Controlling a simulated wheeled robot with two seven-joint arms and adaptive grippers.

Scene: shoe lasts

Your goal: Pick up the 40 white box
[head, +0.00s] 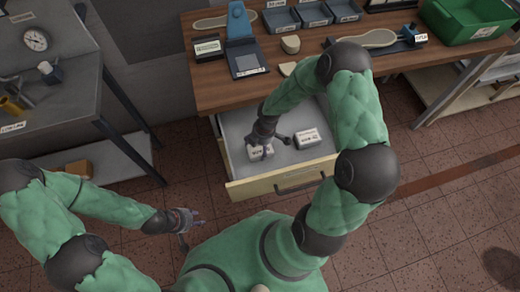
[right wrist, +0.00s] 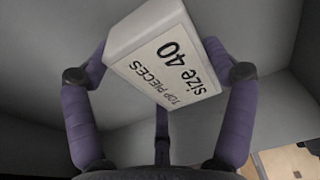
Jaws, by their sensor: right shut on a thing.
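The size 40 white box (right wrist: 165,60) fills the middle of the right wrist view, its label reading "TOP PIECES size 40". My right gripper (right wrist: 162,75) is shut on it, a purple finger on either side. In the head view the right gripper (head: 266,145) reaches down into the open drawer, with the 40 box (head: 259,153) under its fingers, partly hidden. I cannot tell whether the box is clear of the drawer floor. My left gripper (head: 184,222) is empty, fingers apart, low in front of my body.
The open drawer (head: 240,187) also holds a second white labelled box (head: 306,139) just right of the gripper. The wooden workbench (head: 215,92) above carries trays (head: 281,20), a shoe last (head: 367,40) and a green crate (head: 470,30). A grey shelf (head: 85,105) stands left.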

